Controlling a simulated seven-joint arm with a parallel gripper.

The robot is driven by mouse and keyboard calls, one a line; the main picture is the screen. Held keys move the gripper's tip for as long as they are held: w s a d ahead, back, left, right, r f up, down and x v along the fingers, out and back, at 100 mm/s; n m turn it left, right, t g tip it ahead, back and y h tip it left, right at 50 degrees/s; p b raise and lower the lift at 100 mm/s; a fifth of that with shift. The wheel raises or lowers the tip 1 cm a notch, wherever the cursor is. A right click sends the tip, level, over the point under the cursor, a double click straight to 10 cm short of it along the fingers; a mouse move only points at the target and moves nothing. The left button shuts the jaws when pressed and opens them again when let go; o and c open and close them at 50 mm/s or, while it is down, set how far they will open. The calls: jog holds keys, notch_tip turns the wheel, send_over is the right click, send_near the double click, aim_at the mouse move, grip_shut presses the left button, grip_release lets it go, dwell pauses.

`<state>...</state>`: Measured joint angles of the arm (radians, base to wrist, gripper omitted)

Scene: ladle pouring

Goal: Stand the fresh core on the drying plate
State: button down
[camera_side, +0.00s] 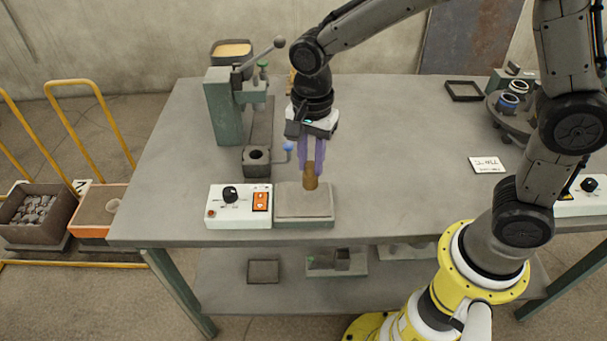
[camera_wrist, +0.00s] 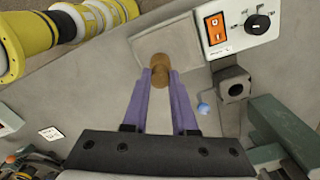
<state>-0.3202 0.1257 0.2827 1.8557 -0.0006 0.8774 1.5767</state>
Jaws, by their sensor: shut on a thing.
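The fresh core (camera_side: 311,177) is a small brown, upright cylinder, narrower at the top. My gripper (camera_side: 312,160), with purple fingers, is shut on its upper part and points down. In the wrist view the core (camera_wrist: 160,66) sits between the two purple fingertips (camera_wrist: 160,76). The drying plate (camera_side: 304,203) is a flat grey slab at the table's front edge, and it also shows in the wrist view (camera_wrist: 180,38). The core is over the plate's back part; I cannot tell whether its foot touches the plate.
A white control box (camera_side: 238,206) with a black knob and orange switch stands directly left of the plate. A green lever press (camera_side: 224,108) with a dark block (camera_side: 256,160) stands behind it. A white card (camera_side: 487,165) lies to the right; the table between is clear.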

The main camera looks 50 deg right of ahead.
jog(key=shift+w+a+f, duration=0.1)
jog(key=shift+w+f, duration=0.3)
jog(key=shift+f, duration=0.1)
jog(key=shift+w+a+f, duration=0.1)
jog(key=shift+w+f, duration=0.1)
jog(key=shift+f, duration=0.8)
jog(key=shift+w+a+f, duration=0.1)
jog(key=shift+w+f, duration=0.05)
jog(key=shift+f, duration=0.8)
jog(key=shift+f, duration=0.15)
jog(key=c, duration=0.7)
grip_release()
notch_tip(320, 180, up, 12)
jog(key=shift+r, duration=0.2)
